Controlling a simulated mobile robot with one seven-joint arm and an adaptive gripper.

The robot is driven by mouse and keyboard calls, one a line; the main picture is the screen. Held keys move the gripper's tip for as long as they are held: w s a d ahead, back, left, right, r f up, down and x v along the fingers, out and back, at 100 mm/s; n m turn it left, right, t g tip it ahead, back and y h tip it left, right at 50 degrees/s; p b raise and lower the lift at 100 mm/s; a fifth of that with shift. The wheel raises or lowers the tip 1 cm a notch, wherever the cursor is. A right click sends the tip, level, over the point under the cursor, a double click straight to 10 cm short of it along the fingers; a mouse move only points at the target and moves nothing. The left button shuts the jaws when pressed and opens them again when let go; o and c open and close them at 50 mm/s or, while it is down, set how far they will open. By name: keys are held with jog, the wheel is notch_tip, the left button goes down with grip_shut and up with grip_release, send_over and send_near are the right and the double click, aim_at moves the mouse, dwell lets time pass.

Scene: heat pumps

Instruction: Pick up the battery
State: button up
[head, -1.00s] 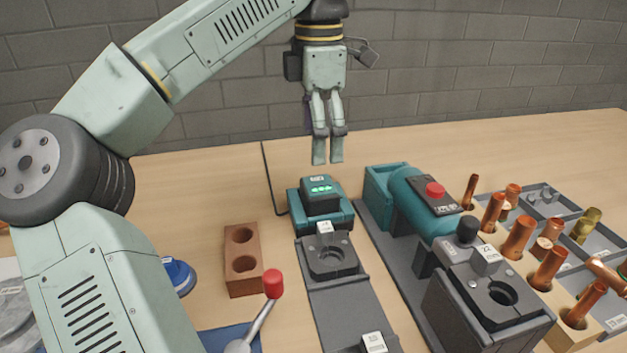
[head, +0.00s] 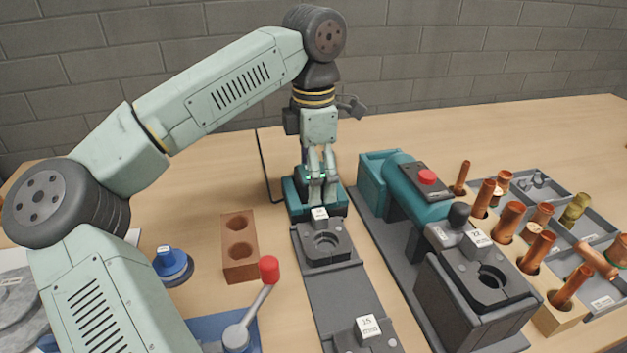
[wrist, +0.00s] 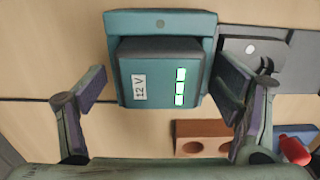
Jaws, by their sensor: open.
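The battery (wrist: 160,78) is a dark block with a "12 V" label and lit green bars. It sits in a teal charger base (wrist: 160,22), which also shows in the head view (head: 296,206). My gripper (wrist: 165,88) is open, with one finger to each side of the battery in the wrist view and a gap on both sides. In the head view my gripper (head: 316,200) is pointing down at the battery and its fingers hide most of it. I cannot tell the exact height of the fingertips against the battery.
A brown block with two holes (head: 240,246) stands to the left of the charger. A grey fixture (head: 325,246) is in front of it. A teal tool (head: 411,192) stands to the right, with copper fittings (head: 507,222) beyond. A red-knobbed lever (head: 268,272) stands in front.

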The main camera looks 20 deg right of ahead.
jog(key=shift+c, duration=0.3)
jog(key=c, duration=1.7)
jog(key=shift+o, duration=0.2)
jog(key=shift+r, duration=0.15)
jog(key=shift+r+p, duration=0.25)
jog(key=shift+p, duration=0.05)
notch_tip(320, 180, up, 3)
jog(key=shift+f+p, duration=0.1)
jog(key=shift+p, duration=1.15)
jog(key=s+d+b, duration=0.1)
jog(key=s+d, duration=0.1)
jog(key=s, duration=0.5)
jog(key=s+d+r+b, duration=0.1)
jog(key=s+d, duration=0.2)
jog(key=s, duration=0.5)
jog(key=shift+r, duration=0.25)
jog(key=shift+s, duration=0.1)
